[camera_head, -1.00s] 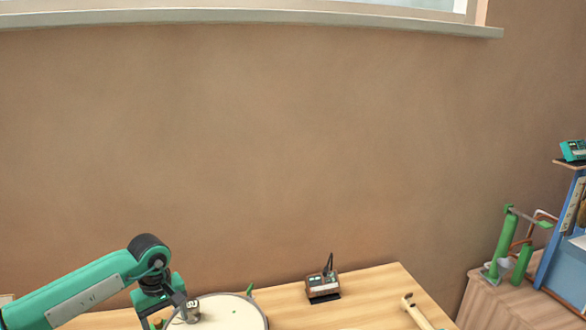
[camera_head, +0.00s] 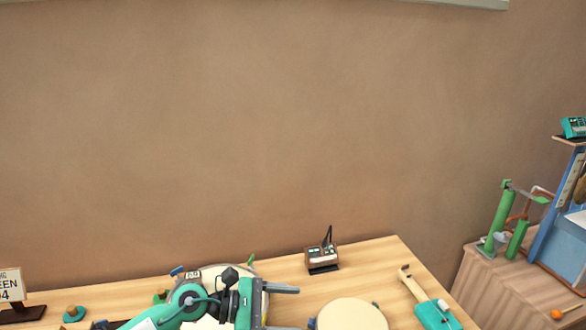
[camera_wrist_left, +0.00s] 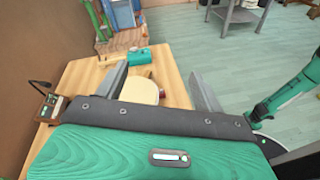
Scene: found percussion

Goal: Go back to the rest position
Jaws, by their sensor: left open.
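My left gripper (camera_head: 285,309) is open, its two grey fingers pointing right in the head view. Nothing shows between the fingers there. In the left wrist view its fingers (camera_wrist_left: 160,84) stand wide apart above the table, with a cream round disc visible beyond and below them. My left arm covers much of a cream drum-like disc (camera_head: 212,272) on the table. My right gripper does not show; a green arm link, which looks like mine, is at the right edge of the left wrist view.
The wooden table (camera_head: 380,262) also bears a second cream disc (camera_head: 350,315), a small brown box with a black stalk (camera_head: 321,257), a light-handled teal tool (camera_head: 435,314) and a sign (camera_head: 10,287). A side cabinet (camera_head: 500,280) with green cylinders stands at right. The wall is behind.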

